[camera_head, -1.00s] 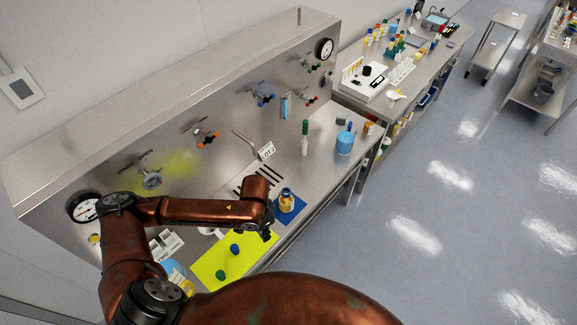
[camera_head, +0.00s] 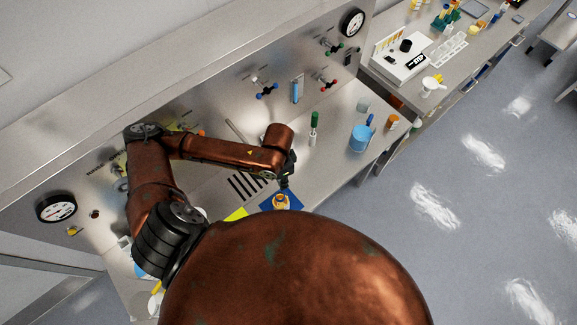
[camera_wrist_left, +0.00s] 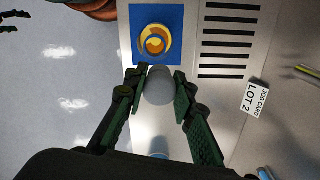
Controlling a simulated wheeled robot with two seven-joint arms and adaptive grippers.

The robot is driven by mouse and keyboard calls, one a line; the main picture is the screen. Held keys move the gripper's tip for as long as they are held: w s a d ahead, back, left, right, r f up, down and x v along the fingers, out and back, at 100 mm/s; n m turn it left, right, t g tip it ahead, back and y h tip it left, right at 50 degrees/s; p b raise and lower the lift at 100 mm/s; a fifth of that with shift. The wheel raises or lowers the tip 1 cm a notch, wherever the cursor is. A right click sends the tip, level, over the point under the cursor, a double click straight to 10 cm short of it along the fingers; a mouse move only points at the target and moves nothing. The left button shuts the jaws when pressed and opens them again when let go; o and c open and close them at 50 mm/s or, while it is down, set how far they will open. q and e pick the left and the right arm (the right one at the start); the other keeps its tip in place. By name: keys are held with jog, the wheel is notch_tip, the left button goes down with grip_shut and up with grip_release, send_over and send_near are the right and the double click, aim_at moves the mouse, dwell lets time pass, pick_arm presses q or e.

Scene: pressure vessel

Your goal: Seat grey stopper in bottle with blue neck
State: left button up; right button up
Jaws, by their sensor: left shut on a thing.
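My left gripper (camera_wrist_left: 160,92) is shut on the grey stopper (camera_wrist_left: 159,90), whose rounded grey end shows between the fingers in the wrist view. In the head view the left gripper (camera_head: 284,180) is small and dark, just above the bottle. The amber-yellow bottle (camera_wrist_left: 146,52) stands on a blue square mat (camera_wrist_left: 174,14), ahead of the stopper and apart from it in the wrist picture. The bottle also shows in the head view (camera_head: 281,202). Dark finger-like parts at the wrist view's top left may be my right gripper (camera_wrist_left: 12,20).
Black slots (camera_wrist_left: 228,45) and a LOT 2 job card (camera_wrist_left: 255,97) lie right of the mat in the wrist view. A green-topped tube (camera_head: 314,128) and blue beaker (camera_head: 360,138) stand farther along the bench. The bench edge is close to the mat.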

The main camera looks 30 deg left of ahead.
pick_arm(q)
jog(key=shift+s, duration=0.25)
jog(key=s, duration=0.4)
jog(key=w+f+b, duration=0.1)
jog(key=w+f, duration=0.2)
jog(key=f, duration=0.1)
jog(key=shift+w+b, duration=0.3)
jog(key=shift+w, duration=0.05)
jog(key=shift+s+f, duration=0.45)
jog(key=shift+s, duration=0.25)
jog(key=shift+s+f+b, duration=0.1)
jog(key=shift+s+b, duration=0.25)
jog(key=shift+s, duration=0.15)
jog(key=shift+w+f, duration=0.2)
jog(key=shift+w, duration=0.4)
pick_arm(e)
jog(key=s+f, duration=0.3)
jog(key=s, duration=0.6)
pick_arm(q)
jog(key=shift+s+r, duration=0.1)
jog(key=shift+s, duration=0.2)
jog(key=shift+w, duration=0.3)
jog(key=shift+s+p, duration=0.1)
jog(key=shift+p, duration=0.4)
pick_arm(e)
jog(key=w, duration=0.1)
jog(key=w+r, duration=0.1)
jog(key=w, duration=0.2)
jog(key=shift+w+d+r, duration=0.1)
jog(key=shift+r, duration=0.15)
